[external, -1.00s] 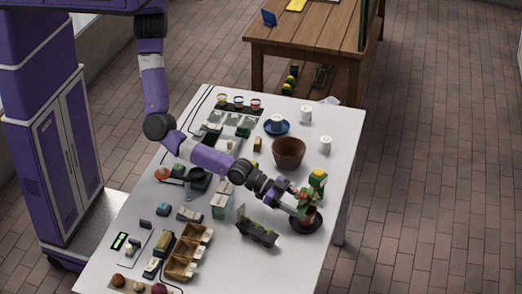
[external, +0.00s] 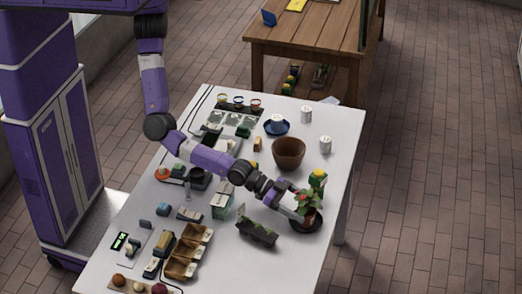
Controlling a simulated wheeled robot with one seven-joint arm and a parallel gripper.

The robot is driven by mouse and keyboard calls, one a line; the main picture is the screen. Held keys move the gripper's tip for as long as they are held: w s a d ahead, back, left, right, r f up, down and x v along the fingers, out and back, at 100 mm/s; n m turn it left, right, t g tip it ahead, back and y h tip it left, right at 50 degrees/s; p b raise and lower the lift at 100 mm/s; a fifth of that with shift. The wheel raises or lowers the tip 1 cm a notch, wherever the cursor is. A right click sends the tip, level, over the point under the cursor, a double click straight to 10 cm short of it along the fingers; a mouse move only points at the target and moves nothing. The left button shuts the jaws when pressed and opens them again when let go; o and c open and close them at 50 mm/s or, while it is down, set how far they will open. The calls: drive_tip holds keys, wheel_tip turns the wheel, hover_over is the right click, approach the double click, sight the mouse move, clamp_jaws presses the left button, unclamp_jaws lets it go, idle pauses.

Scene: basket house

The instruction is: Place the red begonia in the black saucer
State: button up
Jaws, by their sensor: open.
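The red begonia (external: 306,199), a leafy green plant with small red flowers in a brownish pot, stands upright near the right edge of the white table. Its pot appears to rest within the black saucer (external: 315,228), a dark round dish whose rim shows around the pot's foot. My gripper (external: 290,197) is open, just left of the begonia at about pot or leaf height. Whether a finger still touches the plant is too small to tell.
Another potted plant with a green and yellow top (external: 318,180) stands close behind the begonia. A dark planter tray (external: 257,233) lies front left of the saucer. A brown bowl (external: 288,153) and a white cup (external: 325,145) stand farther back. The near right table area is clear.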

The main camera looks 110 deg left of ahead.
drive_tip(key=v, duration=0.6)
drive_tip(key=shift+s+d, duration=0.1)
drive_tip(key=shift+s, duration=0.05)
drive_tip(key=shift+s+a+r, duration=0.2)
drive_tip(key=shift+s+r, duration=0.05)
drive_tip(key=shift+s, duration=0.3)
